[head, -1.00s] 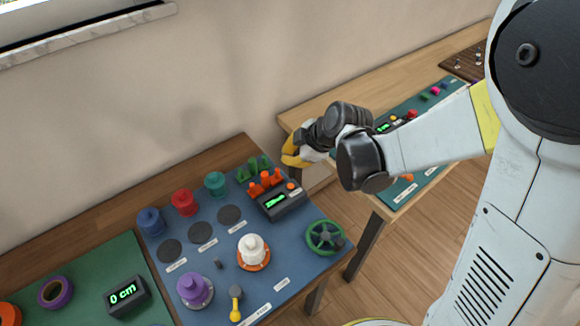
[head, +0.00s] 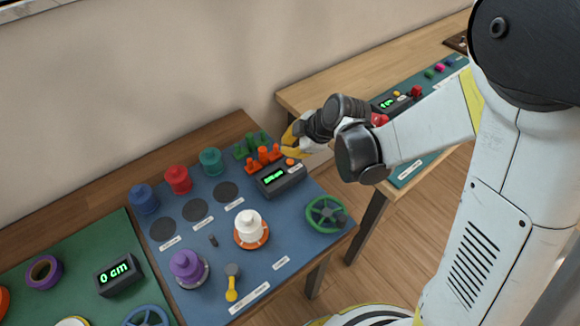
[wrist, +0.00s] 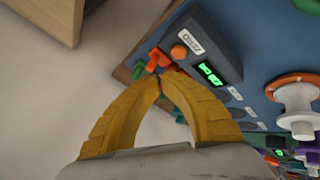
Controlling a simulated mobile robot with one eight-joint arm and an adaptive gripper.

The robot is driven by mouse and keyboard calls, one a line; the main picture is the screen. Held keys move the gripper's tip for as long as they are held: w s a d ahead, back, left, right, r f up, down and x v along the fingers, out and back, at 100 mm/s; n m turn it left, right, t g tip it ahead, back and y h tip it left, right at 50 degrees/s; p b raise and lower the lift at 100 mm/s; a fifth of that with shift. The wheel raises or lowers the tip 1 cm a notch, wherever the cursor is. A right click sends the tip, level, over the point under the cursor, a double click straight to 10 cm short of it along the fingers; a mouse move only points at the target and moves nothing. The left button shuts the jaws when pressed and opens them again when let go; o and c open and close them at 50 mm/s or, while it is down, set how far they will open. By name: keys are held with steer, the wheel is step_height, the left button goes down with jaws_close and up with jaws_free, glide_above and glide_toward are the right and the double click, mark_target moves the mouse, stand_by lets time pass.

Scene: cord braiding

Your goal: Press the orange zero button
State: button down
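The orange button (head: 290,162) sits on top of a dark box with a green display (head: 274,177), at the back right of the blue mat. In the wrist view the orange button (wrist: 179,52) shows beside a white label on the dark box (wrist: 222,45). My gripper (head: 290,146) has yellow fingers and is just above and behind the button in the head view. In the wrist view the fingertips of my gripper (wrist: 160,76) meet, with nothing visible between them. They appear apart from the button, below and left of it there.
Orange pegs (head: 263,159) and green pegs (head: 247,143) stand left of the box. A green handwheel (head: 326,214) is to its right front. A white spool (head: 249,226) stands on an orange base. A second table (head: 300,92) lies behind my gripper.

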mark_target(288, 160)
steer(key=shift+f+b, duration=0.6)
steer(key=shift+f, duration=0.45)
stand_by(0.6)
steer(key=shift+f+b, duration=0.4)
steer(key=shift+f+b, duration=0.4)
stand_by(0.5)
steer(key=shift+r, duration=0.1)
steer(key=shift+r+p, duration=0.6)
steer(key=shift+r, duration=0.15)
steer(key=shift+r+p, duration=1.9)
steer(key=shift+r, duration=0.6)
